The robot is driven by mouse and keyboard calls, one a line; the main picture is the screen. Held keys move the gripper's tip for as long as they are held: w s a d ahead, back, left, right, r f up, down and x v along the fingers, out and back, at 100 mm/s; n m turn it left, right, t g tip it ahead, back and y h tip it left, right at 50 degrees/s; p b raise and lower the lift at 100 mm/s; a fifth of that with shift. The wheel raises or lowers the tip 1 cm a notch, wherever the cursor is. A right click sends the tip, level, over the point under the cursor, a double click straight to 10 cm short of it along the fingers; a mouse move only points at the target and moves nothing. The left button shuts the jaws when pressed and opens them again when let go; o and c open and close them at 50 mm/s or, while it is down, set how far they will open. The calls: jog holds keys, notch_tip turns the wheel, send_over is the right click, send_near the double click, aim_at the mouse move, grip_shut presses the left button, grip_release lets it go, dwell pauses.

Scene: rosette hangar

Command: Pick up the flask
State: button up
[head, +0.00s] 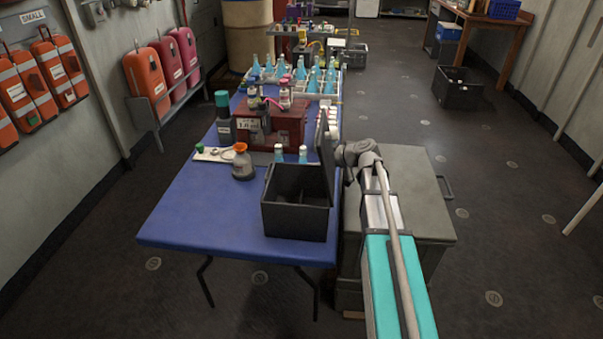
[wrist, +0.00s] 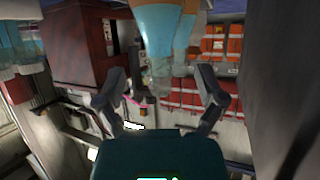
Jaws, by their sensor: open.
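In the wrist view, which looks upside down, a clear flask with blue liquid (wrist: 157,35) has its narrow neck between and slightly beyond my gripper's fingers (wrist: 163,100). The fingers are apart and hold nothing. A second blue-filled vessel (wrist: 187,35) stands close behind it. In the head view, two small blue-filled vessels (head: 279,153) (head: 303,154) stand behind the black box, their lower parts hidden. A round grey flask with an orange top (head: 242,165) stands left of them on the blue table (head: 190,215).
A dark red case (head: 280,128) stands behind, with more blue bottles (head: 313,82) farther back. A grey cabinet (head: 425,200) is right of the table. The table's front left is clear.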

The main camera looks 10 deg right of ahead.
aim_at(303, 160)
jog(key=shift+b+x, duration=1.1)
jog(key=shift+x, duration=1.5)
jog(key=shift+w+r, duration=0.1)
grip_shut()
